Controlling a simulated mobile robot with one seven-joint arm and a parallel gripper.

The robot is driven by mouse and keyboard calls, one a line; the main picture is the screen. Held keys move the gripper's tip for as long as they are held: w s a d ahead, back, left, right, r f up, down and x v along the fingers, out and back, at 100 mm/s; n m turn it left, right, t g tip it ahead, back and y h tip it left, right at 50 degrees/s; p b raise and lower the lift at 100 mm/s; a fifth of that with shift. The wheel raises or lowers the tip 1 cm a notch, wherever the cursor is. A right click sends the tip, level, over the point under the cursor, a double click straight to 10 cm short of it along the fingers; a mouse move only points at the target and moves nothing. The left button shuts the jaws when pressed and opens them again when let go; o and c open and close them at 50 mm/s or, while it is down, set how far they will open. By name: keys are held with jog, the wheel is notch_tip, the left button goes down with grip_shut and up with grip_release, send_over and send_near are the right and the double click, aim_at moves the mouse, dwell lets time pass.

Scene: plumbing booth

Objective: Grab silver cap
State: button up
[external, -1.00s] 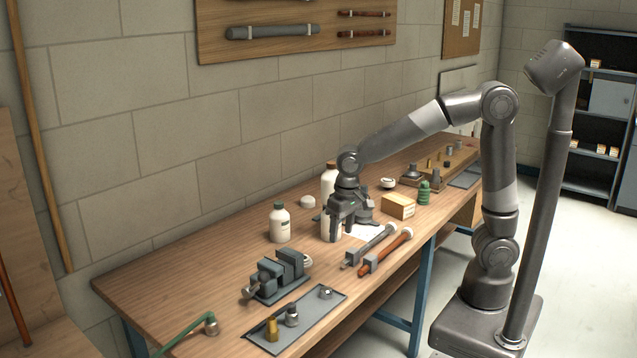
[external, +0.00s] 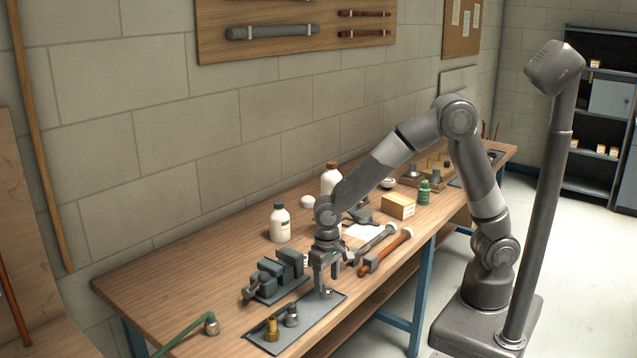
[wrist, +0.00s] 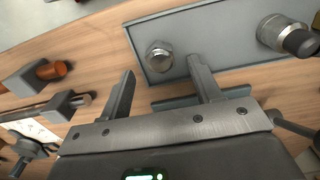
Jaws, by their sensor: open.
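The silver cap (wrist: 159,55), a small hex-shaped metal piece, sits on the grey tray (wrist: 214,33) in the wrist view. My gripper (wrist: 161,68) is open and empty. Its fingers point down over the tray, one to each side of the cap in the wrist view. I cannot tell whether the fingertips are level with the cap.
A silver fitting with a dark end (external: 291,316) and a brass fitting (external: 272,328) stand on the same tray. A grey vise (external: 277,279) is close to my gripper on the left. A white bottle (external: 279,223) stands farther back.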

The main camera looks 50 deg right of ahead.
aim_at(327, 289)
jog(key=shift+f, duration=1.6)
jog(key=shift+c, duration=0.2)
jog(key=c, duration=1)
